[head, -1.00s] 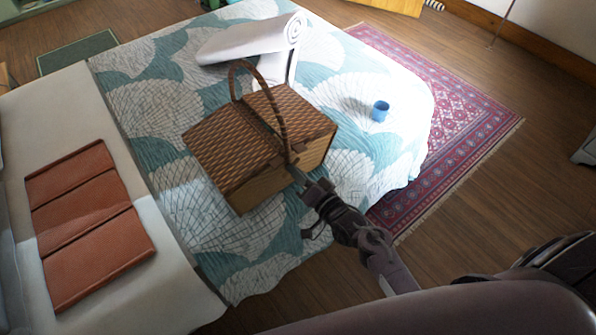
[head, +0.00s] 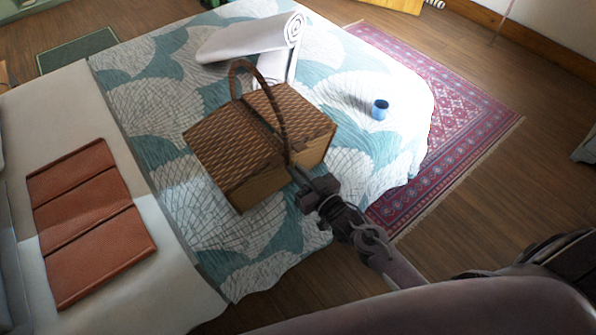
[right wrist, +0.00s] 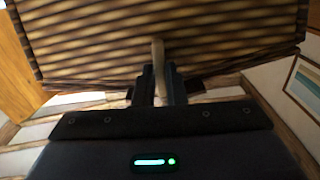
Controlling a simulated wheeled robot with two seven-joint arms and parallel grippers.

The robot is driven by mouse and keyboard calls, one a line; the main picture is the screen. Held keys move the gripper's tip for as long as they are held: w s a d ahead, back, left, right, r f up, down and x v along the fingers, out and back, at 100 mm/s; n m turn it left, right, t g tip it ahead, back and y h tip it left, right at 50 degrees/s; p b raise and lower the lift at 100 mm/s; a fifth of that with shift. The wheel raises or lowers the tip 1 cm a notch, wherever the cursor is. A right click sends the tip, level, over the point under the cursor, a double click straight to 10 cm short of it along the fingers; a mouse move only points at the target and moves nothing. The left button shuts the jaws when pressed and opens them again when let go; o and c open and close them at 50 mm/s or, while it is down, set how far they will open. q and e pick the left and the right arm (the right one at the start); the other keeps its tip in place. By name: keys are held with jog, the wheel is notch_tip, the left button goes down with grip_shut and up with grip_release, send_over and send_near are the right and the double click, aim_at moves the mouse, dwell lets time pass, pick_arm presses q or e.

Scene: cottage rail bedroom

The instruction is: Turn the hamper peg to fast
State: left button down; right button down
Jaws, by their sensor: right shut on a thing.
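The wicker hamper (head: 235,150) stands on the bed with its lids down and its tall hoop handle (head: 284,125) upright. My right gripper (head: 294,170) reaches the hamper's near side, just below the foot of the handle. In the right wrist view a pale peg (right wrist: 158,55) stands between the two dark fingers of my right gripper (right wrist: 160,88), which are shut on it. The woven hamper (right wrist: 95,40) fills the top of that view. In the head view the peg is hidden by the gripper. My left gripper is not in view.
A blue cup (head: 379,110) stands on the patterned bedspread (head: 345,155) to the right. A folded brown-red piece (head: 88,220) lies at the left. A red rug (head: 470,130) covers floor beyond the bed.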

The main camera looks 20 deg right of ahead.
jog(key=shift+n, duration=0.5)
jog(key=c, duration=1.5)
grip_release()
jog(key=shift+b+v, duration=0.65)
jog(key=shift+v, duration=3.25)
